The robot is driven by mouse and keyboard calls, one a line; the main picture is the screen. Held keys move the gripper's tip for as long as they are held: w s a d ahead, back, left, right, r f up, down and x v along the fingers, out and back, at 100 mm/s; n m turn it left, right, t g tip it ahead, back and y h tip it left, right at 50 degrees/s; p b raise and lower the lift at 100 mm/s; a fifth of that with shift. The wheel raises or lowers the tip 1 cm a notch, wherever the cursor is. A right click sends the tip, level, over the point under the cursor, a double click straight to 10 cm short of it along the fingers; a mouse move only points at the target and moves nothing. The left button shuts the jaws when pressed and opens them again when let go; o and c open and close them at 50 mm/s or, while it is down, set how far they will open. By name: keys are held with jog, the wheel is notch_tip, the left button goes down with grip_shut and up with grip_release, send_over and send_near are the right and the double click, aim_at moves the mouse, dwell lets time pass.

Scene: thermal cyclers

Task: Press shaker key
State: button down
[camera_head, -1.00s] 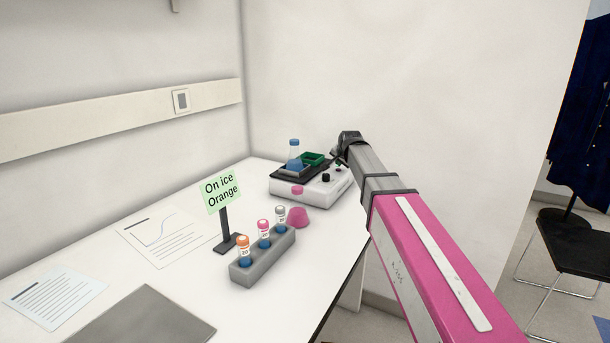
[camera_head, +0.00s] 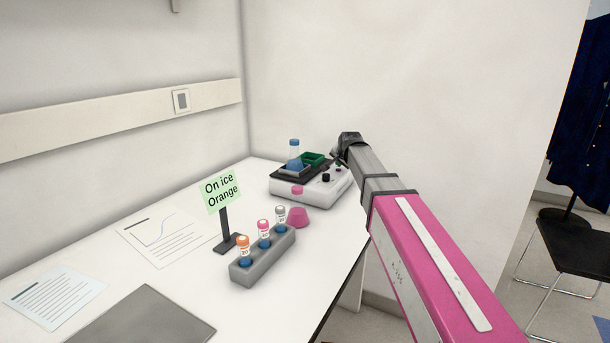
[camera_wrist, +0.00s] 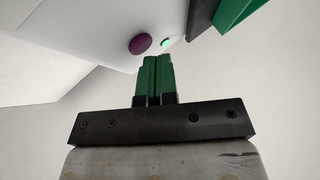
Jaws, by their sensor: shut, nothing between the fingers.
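The shaker (camera_head: 318,191) is a white box with a dark top platform at the far end of the bench. A flask with blue liquid (camera_head: 293,165) and a green holder (camera_head: 313,158) stand on it. A dark knob (camera_head: 326,177) and small keys are on its right side. In the wrist view a bright green lit spot (camera_wrist: 166,42), which looks like the key, lies beside a purple round button (camera_wrist: 140,43). My gripper (camera_wrist: 158,60) is shut and empty, its green tips just below the lit spot; I cannot tell whether they touch. In the head view the tips are mostly hidden by my wrist.
A grey tube rack (camera_head: 262,262) with capped tubes, a pink object (camera_head: 298,217) and a sign (camera_head: 222,191) reading "On ice Orange" stand in front of the shaker. Papers (camera_head: 162,237) and a grey plate (camera_head: 140,318) lie nearer. A wall is behind.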

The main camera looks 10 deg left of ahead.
jog(key=shift+f, duration=0.3)
jog(key=shift+r, duration=0.45)
jog(key=shift+r, duration=0.15)
jog(key=shift+r, duration=2.85)
jog(key=shift+s, duration=0.1)
